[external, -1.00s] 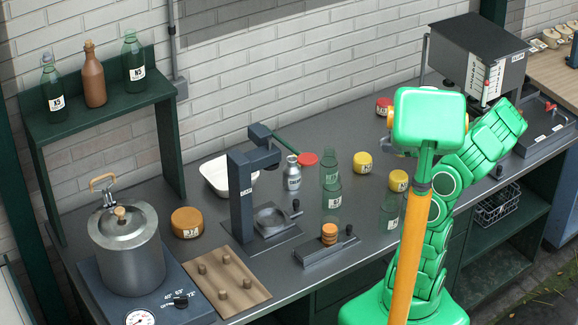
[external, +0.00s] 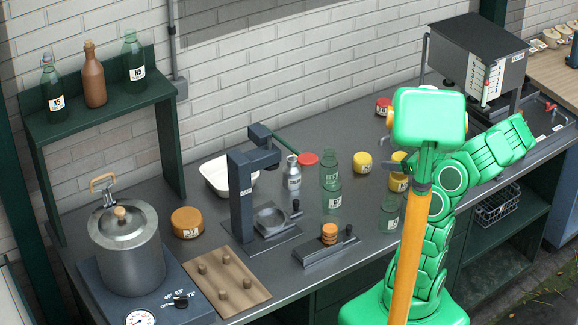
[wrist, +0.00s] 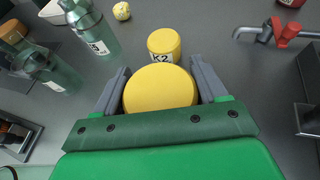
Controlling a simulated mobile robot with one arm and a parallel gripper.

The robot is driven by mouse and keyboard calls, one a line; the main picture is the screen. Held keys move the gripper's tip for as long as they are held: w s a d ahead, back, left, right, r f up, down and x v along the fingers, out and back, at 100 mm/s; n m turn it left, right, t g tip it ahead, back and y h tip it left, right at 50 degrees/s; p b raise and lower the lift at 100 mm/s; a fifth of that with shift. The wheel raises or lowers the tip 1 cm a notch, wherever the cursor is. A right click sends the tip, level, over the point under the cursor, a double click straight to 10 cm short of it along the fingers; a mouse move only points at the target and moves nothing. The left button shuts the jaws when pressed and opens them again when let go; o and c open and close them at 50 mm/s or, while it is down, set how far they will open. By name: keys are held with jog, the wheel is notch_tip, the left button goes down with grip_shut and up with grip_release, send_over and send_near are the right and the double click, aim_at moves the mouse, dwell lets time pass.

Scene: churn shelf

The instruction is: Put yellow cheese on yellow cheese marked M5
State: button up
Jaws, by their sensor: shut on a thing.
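My gripper (wrist: 160,92) is shut on a yellow cheese (wrist: 160,88), a round disc held between the two grey fingers. I cannot make out an M5 label.
Green glass bottles (external: 330,170) stand left of the cheeses, one of them (wrist: 88,28) near my left finger. A red-topped round item (external: 383,105) is at the back. A grey tap with a red handle (wrist: 275,32) is to the right. Counter between is clear.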

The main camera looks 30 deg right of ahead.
jog(key=shift+f, duration=1.1)
jog(key=o, duration=1.1)
jog(key=shift+f, duration=0.1)
jog(key=shift+o, duration=0.2)
jog(key=shift+s, duration=0.1)
jog(key=shift+s+d+r, duration=0.1)
jog(key=shift+s+r, duration=0.2)
jog(key=v, duration=1.1)
jog(key=shift+s, duration=0.1)
